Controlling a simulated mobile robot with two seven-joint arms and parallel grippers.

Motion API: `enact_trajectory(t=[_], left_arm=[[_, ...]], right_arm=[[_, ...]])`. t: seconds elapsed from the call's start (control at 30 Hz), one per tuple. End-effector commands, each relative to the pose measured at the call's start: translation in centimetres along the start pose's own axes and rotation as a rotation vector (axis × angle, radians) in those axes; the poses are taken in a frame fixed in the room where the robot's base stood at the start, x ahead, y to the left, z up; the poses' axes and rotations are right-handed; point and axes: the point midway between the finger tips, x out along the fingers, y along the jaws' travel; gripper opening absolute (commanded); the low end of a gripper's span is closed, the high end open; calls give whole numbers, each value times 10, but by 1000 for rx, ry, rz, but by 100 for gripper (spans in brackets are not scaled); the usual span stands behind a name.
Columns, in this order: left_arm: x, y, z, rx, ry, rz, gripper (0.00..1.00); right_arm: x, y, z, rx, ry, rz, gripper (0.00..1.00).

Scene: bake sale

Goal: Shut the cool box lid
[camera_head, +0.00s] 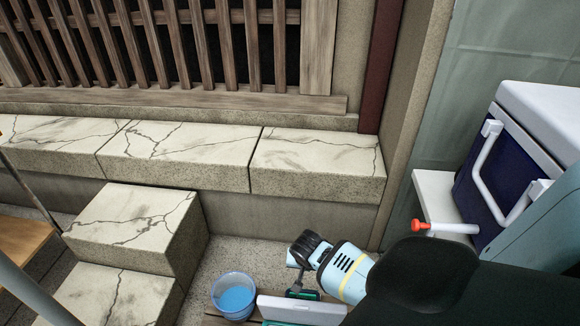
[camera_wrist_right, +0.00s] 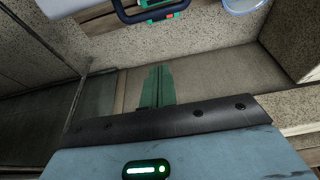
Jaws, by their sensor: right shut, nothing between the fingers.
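The cool box stands at the right edge of the head view, with a dark blue body (camera_head: 470,190) and a thick white lid (camera_head: 540,103). The lid lies over the body, and I see no gap on the visible side. The right part is cut off, so I cannot tell if it is fully shut. A white bail handle (camera_head: 484,172) is on its near side. My right gripper (camera_wrist_right: 160,85) is shut and empty in the wrist view, over the floor and well left of the cool box. My left gripper is not in view.
The cool box rests on a white surface (camera_head: 432,193); a white rod with an orange-red end (camera_head: 420,225) sticks out beside it. Cracked stone steps (camera_head: 130,215) and a ledge (camera_head: 315,155) lie behind.

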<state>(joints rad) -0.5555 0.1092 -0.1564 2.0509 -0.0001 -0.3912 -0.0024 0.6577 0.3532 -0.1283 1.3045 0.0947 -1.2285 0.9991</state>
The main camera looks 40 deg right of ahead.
Motion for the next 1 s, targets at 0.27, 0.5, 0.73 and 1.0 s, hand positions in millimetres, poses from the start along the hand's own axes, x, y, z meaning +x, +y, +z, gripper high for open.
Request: enact_trajectory(t=[0.27, 0.5, 0.73, 1.0], left_arm=[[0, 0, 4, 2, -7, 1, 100], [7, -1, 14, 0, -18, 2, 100], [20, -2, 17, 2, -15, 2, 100], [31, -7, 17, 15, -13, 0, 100]], right_arm=[[4, 0, -1, 6, -1, 4, 0], [36, 1, 0, 4, -3, 6, 0], [75, 1, 0, 3, -2, 6, 0], [100, 1, 6, 1, -3, 2, 0]])
